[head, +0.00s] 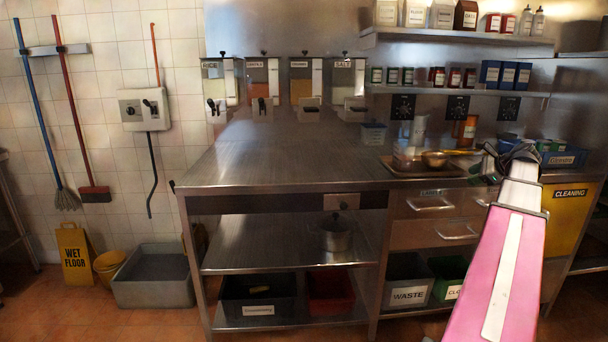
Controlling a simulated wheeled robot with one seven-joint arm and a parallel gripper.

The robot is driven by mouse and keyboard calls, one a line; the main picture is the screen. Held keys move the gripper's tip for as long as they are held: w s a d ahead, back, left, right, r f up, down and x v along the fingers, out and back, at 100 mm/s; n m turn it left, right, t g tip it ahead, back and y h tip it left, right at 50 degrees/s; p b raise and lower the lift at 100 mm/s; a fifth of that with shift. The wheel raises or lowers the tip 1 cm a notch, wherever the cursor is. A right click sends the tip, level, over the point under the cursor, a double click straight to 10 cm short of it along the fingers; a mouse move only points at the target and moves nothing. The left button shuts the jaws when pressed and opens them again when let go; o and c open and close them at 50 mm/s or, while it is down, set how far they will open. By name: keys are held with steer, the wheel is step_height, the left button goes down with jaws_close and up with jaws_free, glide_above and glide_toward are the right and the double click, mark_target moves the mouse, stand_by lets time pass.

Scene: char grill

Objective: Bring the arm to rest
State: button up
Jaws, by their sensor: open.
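My arm, pink and white, reaches up from the lower right of the head view. My gripper (490,164) is at its far end, dark and small, in front of the right part of the steel counter (290,162). It is open, and I see nothing held in it. The fingers are partly hidden by the wrist and blend with the things behind.
Blue bins (566,158) stand on the counter right of the gripper. Drawers (432,205) and a yellow cleaning panel (566,218) are below. Shelves (455,38) with jars hang above. The counter's left and middle are clear. A wet floor sign (75,256) stands at left.

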steer(key=a+f+n+g, duration=0.3)
steer(key=a+f+n, duration=0.2)
steer(key=a+f, duration=0.9)
steer(key=s+a+f+n+g+h, duration=0.2)
steer(key=s+a+f+n, duration=0.6)
steer(key=a+f, duration=0.4)
steer(key=s+a+f+n+g+h, duration=0.3)
steer(key=s+a+f+n, duration=0.5)
steer(key=a+f, duration=0.4)
steer(key=a+h, duration=0.1)
steer(key=a, duration=0.1)
steer(key=shift+a+g, duration=0.3)
steer(key=shift+a, duration=0.05)
